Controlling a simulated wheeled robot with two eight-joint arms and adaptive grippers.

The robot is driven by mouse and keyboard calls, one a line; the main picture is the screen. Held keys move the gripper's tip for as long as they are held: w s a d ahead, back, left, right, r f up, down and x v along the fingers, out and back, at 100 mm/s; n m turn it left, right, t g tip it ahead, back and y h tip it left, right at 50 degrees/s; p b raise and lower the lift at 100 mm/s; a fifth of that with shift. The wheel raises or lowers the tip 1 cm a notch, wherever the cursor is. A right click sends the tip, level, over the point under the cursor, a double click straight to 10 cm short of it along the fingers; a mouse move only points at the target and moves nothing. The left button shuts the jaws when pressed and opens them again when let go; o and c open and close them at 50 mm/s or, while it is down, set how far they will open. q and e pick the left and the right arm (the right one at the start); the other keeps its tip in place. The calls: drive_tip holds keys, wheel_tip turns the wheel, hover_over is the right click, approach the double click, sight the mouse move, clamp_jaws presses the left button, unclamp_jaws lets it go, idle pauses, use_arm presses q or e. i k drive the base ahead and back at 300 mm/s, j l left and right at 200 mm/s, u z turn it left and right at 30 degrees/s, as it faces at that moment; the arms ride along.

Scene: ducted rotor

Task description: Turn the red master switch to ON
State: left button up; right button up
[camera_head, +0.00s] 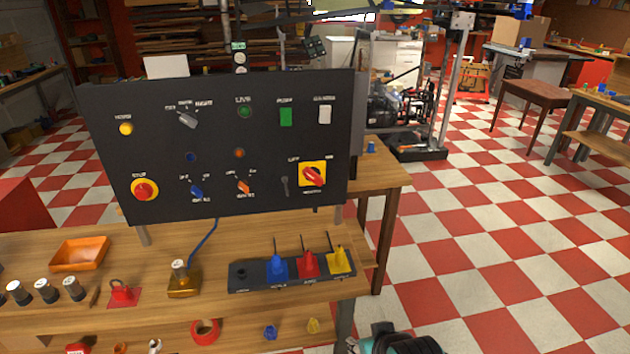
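The red master switch (313,176) is a red rotary knob on a yellow square plate, at the lower right of the upright black control panel (225,130). Small white labels stand above the plate, one at its left and one at its right; the left one seems to read OFF. The knob's handle looks slanted; which label it points to is too small to tell. A black and teal part of my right arm (398,343) shows at the bottom edge, well below and right of the switch, touching nothing visible. Its fingers cannot be made out. My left gripper is not in view.
The panel also carries a red stop button (145,190), several smaller knobs, lamps and buttons. Below it, the wooden bench (215,245) holds a dark rack (245,287) with blue, red and yellow pieces, and an orange tray (80,253).

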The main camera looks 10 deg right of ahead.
sight(312, 175)
drive_tip(key=i+j+z, duration=0.2)
drive_tip(key=i+j, duration=0.15)
drive_tip(key=j+z, duration=0.1)
drive_tip(key=z, duration=1.35)
